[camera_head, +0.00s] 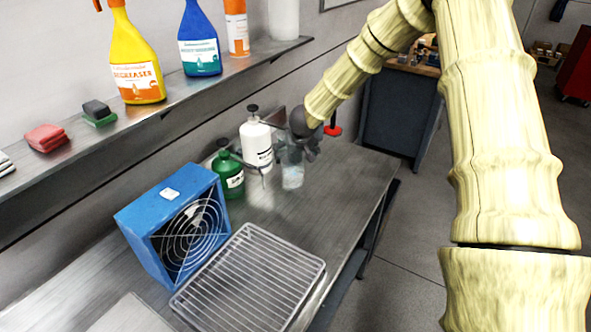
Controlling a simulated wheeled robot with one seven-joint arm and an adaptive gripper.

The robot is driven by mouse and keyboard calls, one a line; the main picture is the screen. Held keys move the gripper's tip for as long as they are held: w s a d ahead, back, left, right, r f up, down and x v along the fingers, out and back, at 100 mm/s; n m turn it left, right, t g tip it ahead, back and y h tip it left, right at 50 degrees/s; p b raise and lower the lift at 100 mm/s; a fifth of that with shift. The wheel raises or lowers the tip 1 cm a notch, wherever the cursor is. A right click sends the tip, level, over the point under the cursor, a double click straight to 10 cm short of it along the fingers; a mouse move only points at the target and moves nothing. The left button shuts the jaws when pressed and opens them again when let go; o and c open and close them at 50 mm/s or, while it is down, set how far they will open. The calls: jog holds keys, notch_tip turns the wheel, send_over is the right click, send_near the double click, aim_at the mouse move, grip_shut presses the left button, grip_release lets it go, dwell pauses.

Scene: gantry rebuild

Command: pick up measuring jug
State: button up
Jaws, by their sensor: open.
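A clear, see-through vessel, which looks like the measuring jug (292,178), stands upright on the metal bench near its far end. It is right of the white pump bottle. My gripper (296,150) is at the upper part of the jug, with its dark fingers over or beside the rim. The gripper is open. The fingers partly cover the top of the jug, and I cannot tell whether they touch it.
A white pump bottle (256,143) and a green bottle (230,175) stand close on the left. A blue fan box (168,238) and a wire rack (250,281) are nearer. A wall shelf (150,122) holds spray bottles. The bench's right edge is close to the jug.

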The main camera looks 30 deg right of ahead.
aim_at(291, 163)
jog(key=shift+w+a+f, duration=0.1)
jog(key=shift+w+f, duration=0.9)
jog(key=shift+f, duration=0.2)
jog(key=shift+s+r, duration=0.25)
jog(key=shift+s, duration=0.1)
jog(key=shift+w+f, duration=0.15)
jog(key=shift+w, duration=0.05)
jog(key=c, duration=1.8)
jog(key=shift+o, duration=0.2)
jog(key=shift+r, duration=0.25)
jog(key=s+a+r+b, duration=0.1)
jog(key=s+a+b, duration=0.1)
jog(key=s, duration=0.6)
jog(key=s+a+r+b, duration=0.2)
jog(key=s+b, duration=0.2)
jog(key=s, duration=0.5)
jog(key=shift+s+a, duration=0.2)
jog(key=shift+s+r, duration=0.1)
dwell(0.8)
